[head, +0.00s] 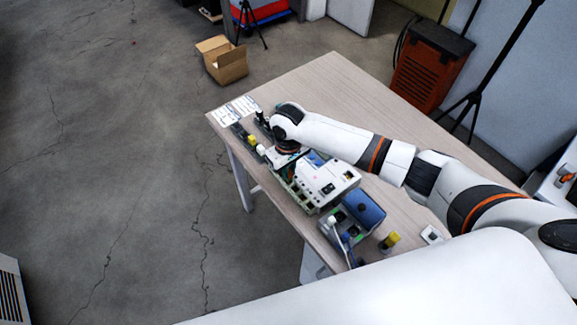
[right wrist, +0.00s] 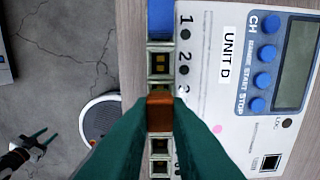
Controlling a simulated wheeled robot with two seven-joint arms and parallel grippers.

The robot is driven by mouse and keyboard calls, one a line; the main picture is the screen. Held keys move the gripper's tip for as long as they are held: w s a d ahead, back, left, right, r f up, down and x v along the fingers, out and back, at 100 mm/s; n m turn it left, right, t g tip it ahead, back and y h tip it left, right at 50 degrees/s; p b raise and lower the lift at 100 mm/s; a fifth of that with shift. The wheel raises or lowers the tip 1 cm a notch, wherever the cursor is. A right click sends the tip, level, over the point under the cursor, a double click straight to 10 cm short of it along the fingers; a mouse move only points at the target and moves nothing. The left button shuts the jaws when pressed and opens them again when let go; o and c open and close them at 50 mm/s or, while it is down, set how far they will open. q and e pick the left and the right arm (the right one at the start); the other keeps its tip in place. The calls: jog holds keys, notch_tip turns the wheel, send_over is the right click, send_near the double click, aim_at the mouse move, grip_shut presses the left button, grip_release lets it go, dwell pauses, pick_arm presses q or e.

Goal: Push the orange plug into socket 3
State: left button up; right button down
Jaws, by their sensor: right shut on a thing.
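The orange plug (right wrist: 160,113) is between the green fingers of my right gripper (right wrist: 160,128) in the right wrist view. The gripper is shut on it, over the socket strip beside the number 3. The fingers partly hide the plug, and I cannot tell how deep it sits. An empty socket (right wrist: 160,65) shows beside the 2, and a blue plug (right wrist: 161,18) beside the 1. The strip belongs to the white unit marked UNIT D (right wrist: 228,60), also in the head view (head: 328,183). My left gripper (right wrist: 52,137) shows far off at lower left, its fingers apart.
More sockets (right wrist: 160,168) continue below the orange plug. On the wooden table (head: 335,85) a blue device (head: 362,208) and a yellow-topped part (head: 389,241) stand nearer me. White label cards (head: 237,108) lie at the far left corner. The back of the table is clear.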

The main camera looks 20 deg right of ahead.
jog(key=shift+p, duration=0.45)
dwell(0.5)
jog(key=shift+f+p, duration=0.75)
jog(key=shift+f, duration=0.15)
dwell(2.3)
jog(key=c, duration=1.1)
grip_release()
jog(key=shift+c, duration=0.2)
jog(key=shift+r, duration=0.1)
notch_tip(320, 180, up, 5)
jog(key=p, duration=0.5)
jog(key=shift+p, duration=0.3)
jog(key=shift+r+p, duration=0.65)
jog(key=shift+r, duration=0.35)
